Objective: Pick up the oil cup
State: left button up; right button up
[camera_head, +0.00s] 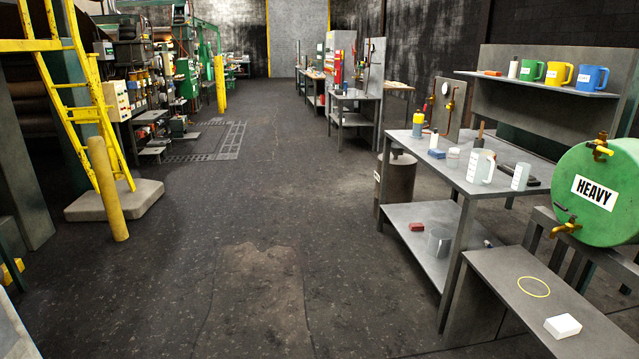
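I cannot tell for sure which vessel is the oil cup. On the grey workbench top stand a clear jug (482,166) with a handle and a smaller clear beaker (521,176). A green mug (531,71), a yellow mug (560,75) and a blue mug (592,78) stand in a row on the raised shelf behind, each with a small label. A greyish see-through vessel (438,241) stands on the bench's lower shelf. Neither of my grippers is in view.
A green drum marked HEAVY (603,193) with brass taps lies above a low metal table (500,268), which holds a white block (562,326) and a yellow ring mark. A dark barrel (396,180) stands beside the bench. The floor aisle (250,220) is clear; a yellow post (108,190) stands left.

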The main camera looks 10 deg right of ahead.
aim_at(522, 170)
jog(key=i+j+z, duration=0.1)
jog(key=i, duration=0.35)
jog(key=i+j, duration=0.2)
jog(key=i, duration=0.2)
jog(key=i+j+z, duration=0.15)
jog(key=i, duration=0.3)
jog(key=i+j, duration=0.25)
jog(key=i, duration=0.15)
jog(key=z, duration=0.05)
